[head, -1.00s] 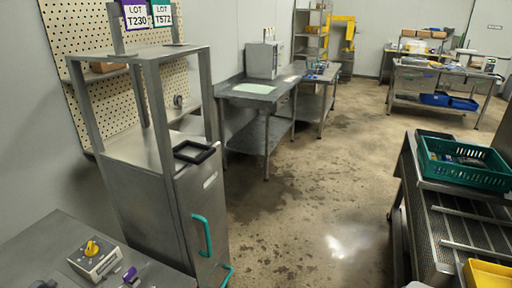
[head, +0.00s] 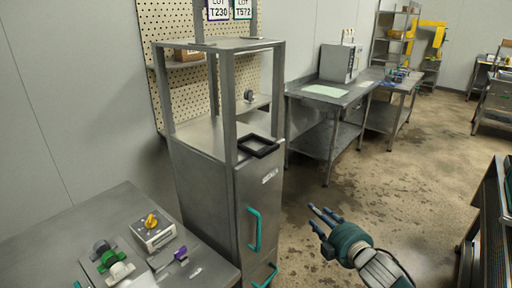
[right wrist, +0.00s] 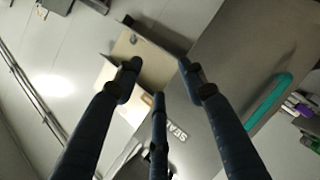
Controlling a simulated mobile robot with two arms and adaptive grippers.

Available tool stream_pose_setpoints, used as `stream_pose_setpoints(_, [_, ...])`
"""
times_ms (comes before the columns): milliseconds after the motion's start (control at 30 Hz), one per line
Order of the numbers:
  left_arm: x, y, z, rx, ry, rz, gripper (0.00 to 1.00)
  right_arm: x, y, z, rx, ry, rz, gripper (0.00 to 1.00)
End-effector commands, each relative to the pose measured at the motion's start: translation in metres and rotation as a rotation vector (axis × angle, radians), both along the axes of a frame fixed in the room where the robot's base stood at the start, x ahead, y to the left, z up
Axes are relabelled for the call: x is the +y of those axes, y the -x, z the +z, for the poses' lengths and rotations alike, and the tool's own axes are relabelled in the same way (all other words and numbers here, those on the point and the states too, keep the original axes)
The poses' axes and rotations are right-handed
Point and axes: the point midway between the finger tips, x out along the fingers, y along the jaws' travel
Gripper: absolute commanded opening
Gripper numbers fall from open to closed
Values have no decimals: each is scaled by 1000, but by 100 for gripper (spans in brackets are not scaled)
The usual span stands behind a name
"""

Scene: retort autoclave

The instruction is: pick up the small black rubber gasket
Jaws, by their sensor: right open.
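The black gasket (head: 247,149), a square frame, lies flat on top of the steel cabinet (head: 205,190), at its front right corner beside a post. My right gripper (head: 322,215) is to the right of the cabinet and in front of it, over the floor, with its fingers spread and empty. In the right wrist view its open fingers (right wrist: 160,75) show before the cabinet front, which bears a partly hidden label. I cannot make out the gasket in that view. My left gripper is not seen.
A teal handle (head: 254,230) sticks out from the cabinet door. A steel bench (head: 50,240) with a yellow-knob box (head: 153,232) stands at the lower left. The posts carry a shelf (head: 215,44) above the gasket. A steel table (head: 325,97) stands behind.

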Motion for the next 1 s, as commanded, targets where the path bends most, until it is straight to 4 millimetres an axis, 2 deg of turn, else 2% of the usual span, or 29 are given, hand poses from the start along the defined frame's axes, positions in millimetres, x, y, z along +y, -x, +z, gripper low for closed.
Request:
stream_pose_setpoints(33, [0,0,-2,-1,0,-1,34,19,3,55,-99,59,69,41])
stream_pose_setpoints(100, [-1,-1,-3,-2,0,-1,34,44,18,112,-209,132,153,41])
stream_pose_setpoints(200, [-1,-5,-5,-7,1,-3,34,72,46,169,-329,221,243,41])
stream_pose_setpoints(300, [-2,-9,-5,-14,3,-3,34,88,67,198,-401,278,297,41])
stream_pose_setpoints(433, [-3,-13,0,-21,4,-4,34,100,72,214,-435,303,323,41])
stream_pose_setpoints(700, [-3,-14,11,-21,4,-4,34,124,39,215,-437,301,325,41])
stream_pose_setpoints(867, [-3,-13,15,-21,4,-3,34,129,30,214,-435,301,324,41])
stream_pose_setpoints(1000, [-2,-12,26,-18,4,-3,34,137,13,214,-434,300,323,41])
